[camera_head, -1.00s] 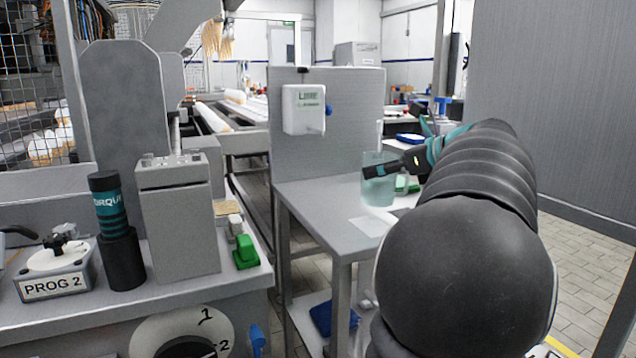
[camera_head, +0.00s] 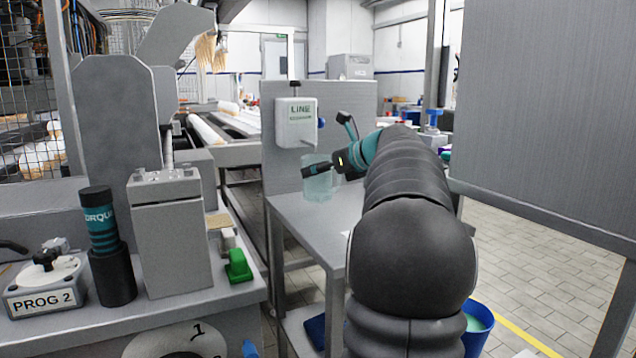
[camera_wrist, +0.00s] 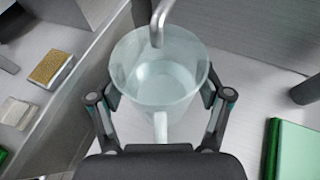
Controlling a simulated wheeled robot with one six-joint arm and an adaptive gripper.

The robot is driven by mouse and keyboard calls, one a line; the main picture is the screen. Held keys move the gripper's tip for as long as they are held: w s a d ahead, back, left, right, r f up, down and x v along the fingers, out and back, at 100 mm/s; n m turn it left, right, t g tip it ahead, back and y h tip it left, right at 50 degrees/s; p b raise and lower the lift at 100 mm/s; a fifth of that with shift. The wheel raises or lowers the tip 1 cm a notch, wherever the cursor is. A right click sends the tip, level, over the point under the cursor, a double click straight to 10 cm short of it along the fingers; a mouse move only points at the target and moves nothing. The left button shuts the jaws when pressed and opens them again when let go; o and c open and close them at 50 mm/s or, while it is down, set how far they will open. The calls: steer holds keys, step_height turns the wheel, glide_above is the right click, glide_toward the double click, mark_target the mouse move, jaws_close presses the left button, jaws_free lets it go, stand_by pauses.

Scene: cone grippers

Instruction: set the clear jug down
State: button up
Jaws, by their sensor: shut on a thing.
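The clear jug (camera_head: 318,186) is a pale, see-through vessel in front of the grey back panel, over the rear of the steel table (camera_head: 300,225). My gripper (camera_head: 318,169) is shut on it, fingers on both sides of its wall. In the wrist view the jug (camera_wrist: 160,85) appears upright with its handle toward my palm, between the fingers of my gripper (camera_wrist: 160,95). A bent metal spout (camera_wrist: 158,28) overlaps the far rim and opening. I cannot tell whether the jug's base touches the table.
A white dispenser box (camera_head: 296,122) with a blue knob hangs on the panel above the jug. A green object (camera_wrist: 295,150) lies at right in the wrist view. The table's front left is clear. A blue bucket (camera_head: 480,322) stands on the floor at right.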

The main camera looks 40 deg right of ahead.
mark_target(319, 181)
steer(key=shift+w+a, duration=0.1)
steer(key=shift+w, duration=0.35)
steer(key=shift+s+f+b, duration=0.1)
steer(key=shift+f+b, duration=0.4)
steer(key=shift+f, duration=1.2)
steer(key=shift+f, duration=0.15)
steer(key=o, duration=1.5)
steer(key=shift+s+r, duration=0.15)
steer(key=shift+r, duration=0.05)
steer(key=v, duration=1.1)
steer(key=shift+s+r+p, duration=0.15)
steer(key=shift+s+p, duration=0.15)
steer(key=shift+p, duration=0.05)
